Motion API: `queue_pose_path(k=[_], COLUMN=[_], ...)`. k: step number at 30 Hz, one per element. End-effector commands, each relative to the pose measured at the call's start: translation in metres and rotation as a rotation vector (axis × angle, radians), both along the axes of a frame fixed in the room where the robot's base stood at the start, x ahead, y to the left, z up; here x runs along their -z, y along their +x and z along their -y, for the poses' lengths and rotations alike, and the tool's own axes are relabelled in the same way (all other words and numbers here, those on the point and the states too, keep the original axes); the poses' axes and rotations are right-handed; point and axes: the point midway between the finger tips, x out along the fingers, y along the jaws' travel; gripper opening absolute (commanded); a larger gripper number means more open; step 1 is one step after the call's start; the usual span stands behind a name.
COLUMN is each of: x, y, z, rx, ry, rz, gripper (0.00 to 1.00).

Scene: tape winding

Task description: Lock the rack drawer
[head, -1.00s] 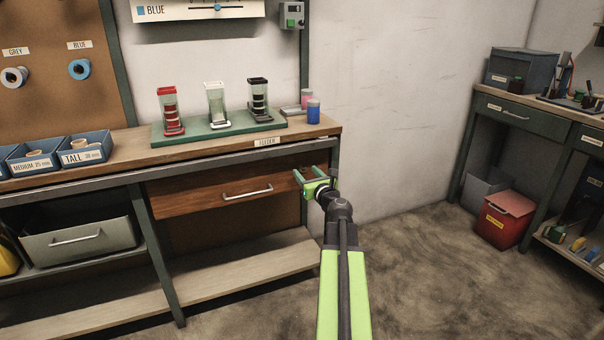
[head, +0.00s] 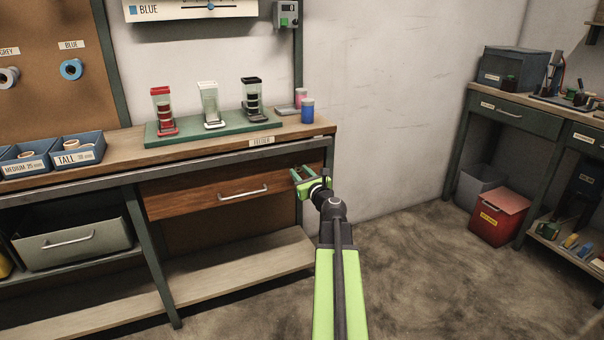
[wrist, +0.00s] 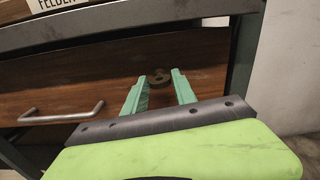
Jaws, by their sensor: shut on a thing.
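The wooden drawer (head: 205,195) sits under the bench top and looks closed. Its metal handle (head: 242,192) is left of my gripper (head: 303,174). In the wrist view, the green fingers of my gripper (wrist: 160,75) point at the right part of the drawer front (wrist: 90,75). A small dark brass piece with a ring-like shape (wrist: 158,79), which looks like a key, shows between the fingertips at the drawer front. My gripper is shut on it. Its inner end and any keyhole behind it are hidden.
The bench top (head: 320,128) with its feeder label (head: 262,141) overhangs just above my gripper. A bench leg (wrist: 243,60) stands close on the right. A lower shelf (head: 240,262) runs below. Open floor (head: 420,270) lies to the right.

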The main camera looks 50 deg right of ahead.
Motion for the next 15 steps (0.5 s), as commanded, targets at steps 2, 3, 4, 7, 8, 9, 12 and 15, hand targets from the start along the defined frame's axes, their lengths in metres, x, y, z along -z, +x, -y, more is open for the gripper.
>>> queue_pose_path(k=[2,3,4,7,8,9,12,15], x=[0.0004,0.0004,0.0004,0.0004,0.0004,0.0005,0.0005,0.0005], y=[-0.0015,-0.0015,-0.0015,-0.0015,-0.0014,-0.0014,-0.0014,-0.0014], z=[0.0023,0.0023,0.0023,0.0023,0.0024,0.0024,0.0025,0.0025], rx=[0.007,0.007,0.007,0.006,0.006,0.006,0.007,0.007], ry=[-0.049,-0.078,-0.102,-0.187,-0.214,-0.249,-0.336,-0.425], rz=[-0.021,-0.033,-0.043,-0.077,-0.088,-0.102,-0.139,-0.175], gripper=[0.00,0.00,0.00,0.00,0.00,0.00,0.00,0.00])
